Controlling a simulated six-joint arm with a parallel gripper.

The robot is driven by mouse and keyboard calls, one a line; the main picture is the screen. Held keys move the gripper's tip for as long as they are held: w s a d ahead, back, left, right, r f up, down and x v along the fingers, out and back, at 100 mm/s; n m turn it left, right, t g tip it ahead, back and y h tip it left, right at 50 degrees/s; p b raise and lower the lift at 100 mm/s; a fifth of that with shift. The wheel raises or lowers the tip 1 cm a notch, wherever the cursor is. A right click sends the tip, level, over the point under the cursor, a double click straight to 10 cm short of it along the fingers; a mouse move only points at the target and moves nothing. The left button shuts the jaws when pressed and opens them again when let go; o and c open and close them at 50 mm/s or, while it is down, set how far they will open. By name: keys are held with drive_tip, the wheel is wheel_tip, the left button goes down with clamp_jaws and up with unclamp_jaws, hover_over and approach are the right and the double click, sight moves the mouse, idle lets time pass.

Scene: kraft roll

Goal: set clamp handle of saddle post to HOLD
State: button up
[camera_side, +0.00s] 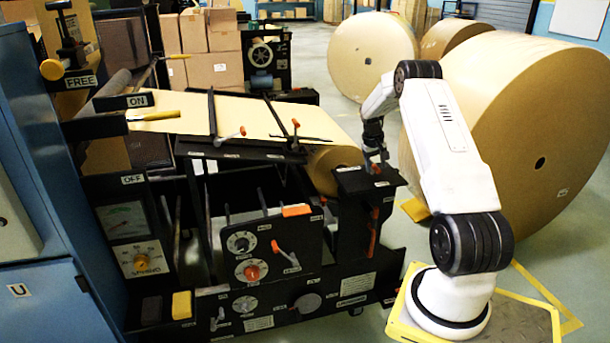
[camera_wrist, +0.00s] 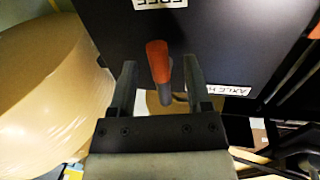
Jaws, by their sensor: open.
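The saddle post (camera_side: 362,182) is a black post with a flat top, beside the end of the paper roll in the side view. In the wrist view its dark top plate (camera_wrist: 220,45) carries an upside-down FREE label (camera_wrist: 160,3) and another label (camera_wrist: 228,89) seeming to start with AXLE. The clamp handle (camera_wrist: 157,62) has an orange grip and stands between the two fingers of my gripper (camera_wrist: 160,72). The fingers are open, with a gap on each side of it.
A paper roll (camera_side: 332,168) lies left of the post. A large kraft roll (camera_side: 520,130) stands behind my arm and shows at left in the wrist view (camera_wrist: 50,90). Other orange-tipped levers (camera_side: 240,131) sit on the machine to the left.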

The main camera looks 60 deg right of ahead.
clamp_jaws()
drive_tip(key=shift+m, duration=0.3)
idle(0.3)
drive_tip(key=m, duration=0.4)
drive_tip(key=shift+w+a+y, duration=0.15)
drive_tip(key=shift+w+y, duration=0.25)
drive_tip(key=m, duration=0.2)
drive_tip(key=w+m, duration=0.1)
drive_tip(key=m, duration=0.1)
drive_tip(key=shift+m+g+y, duration=0.3)
drive_tip(key=shift+y, duration=0.1)
drive_tip(key=m, duration=0.4)
drive_tip(key=shift+w+y, duration=0.35)
drive_tip(key=shift+y, duration=0.05)
drive_tip(key=m, duration=0.3)
drive_tip(key=d+m, duration=0.1)
drive_tip(key=shift+w+m+y, duration=0.25)
drive_tip(key=shift+m+y, duration=0.15)
